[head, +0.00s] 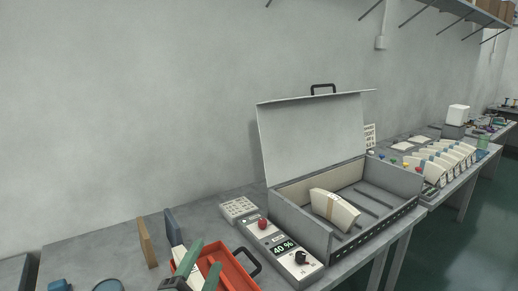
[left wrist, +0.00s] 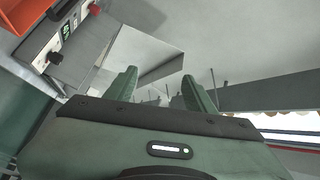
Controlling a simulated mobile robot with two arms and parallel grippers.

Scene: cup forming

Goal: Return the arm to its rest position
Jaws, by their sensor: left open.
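My left gripper (head: 209,255) shows at the bottom of the head view, its two green fingers spread apart with nothing between them. It is in front of the red tray and hides part of it. In the left wrist view the same fingers (left wrist: 160,88) are apart and empty. The lower part of the arm is cut off by the frame edge. My right gripper is in neither view.
A grey case (head: 300,226) with its lid (head: 313,140) raised holds a cream curved piece (head: 334,209). A control box (head: 284,254) reading 40 % stands beside it. A red tray (head: 236,270) lies near. Several cream pieces (head: 445,160) stand on the right table.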

